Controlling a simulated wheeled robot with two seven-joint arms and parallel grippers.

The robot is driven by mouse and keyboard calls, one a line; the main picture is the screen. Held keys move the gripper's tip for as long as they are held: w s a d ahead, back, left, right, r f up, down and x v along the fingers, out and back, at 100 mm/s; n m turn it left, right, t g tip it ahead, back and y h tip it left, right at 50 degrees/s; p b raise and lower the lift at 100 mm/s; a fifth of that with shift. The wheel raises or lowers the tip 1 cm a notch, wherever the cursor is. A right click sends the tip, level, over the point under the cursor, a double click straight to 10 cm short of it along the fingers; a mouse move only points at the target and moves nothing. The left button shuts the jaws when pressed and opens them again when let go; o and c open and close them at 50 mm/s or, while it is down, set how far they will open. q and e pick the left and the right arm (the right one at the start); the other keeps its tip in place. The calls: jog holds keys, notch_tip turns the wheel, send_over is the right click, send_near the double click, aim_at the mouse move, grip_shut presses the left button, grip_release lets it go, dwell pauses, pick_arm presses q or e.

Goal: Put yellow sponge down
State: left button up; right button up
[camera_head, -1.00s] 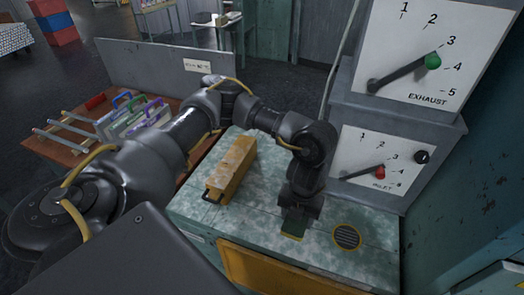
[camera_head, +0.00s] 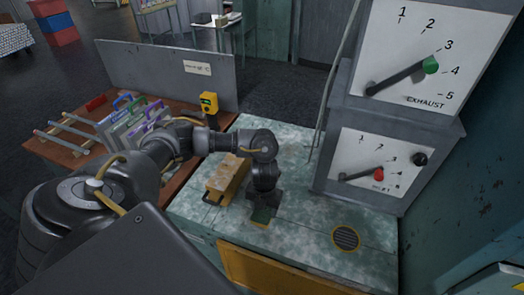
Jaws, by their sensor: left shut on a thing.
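My left gripper (camera_head: 263,207) points down over the mottled green-grey worktop (camera_head: 300,210), just right of a yellow box. It is shut on the sponge (camera_head: 262,216), which shows as a small dark green face with a thin yellow edge. The gripper covers much of the sponge. I cannot tell whether the sponge touches the worktop. My right gripper is not in view.
The yellow box (camera_head: 226,180) with a dark handle stands close left of the gripper. A round grille (camera_head: 346,237) is set in the worktop at right. The dial cabinets (camera_head: 377,160) stand behind it. The worktop between gripper and grille is clear.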

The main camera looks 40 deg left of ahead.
aim_at(262, 212)
pick_arm(q)
jog(key=shift+a+f, duration=0.2)
jog(key=shift+s+a+f, duration=0.1)
jog(key=shift+a+f, duration=0.15)
jog(key=shift+f, duration=0.55)
jog(key=shift+f+p, duration=0.3)
jog(key=shift+f, duration=0.7)
jog(key=shift+f, duration=0.2)
jog(key=o, duration=1)
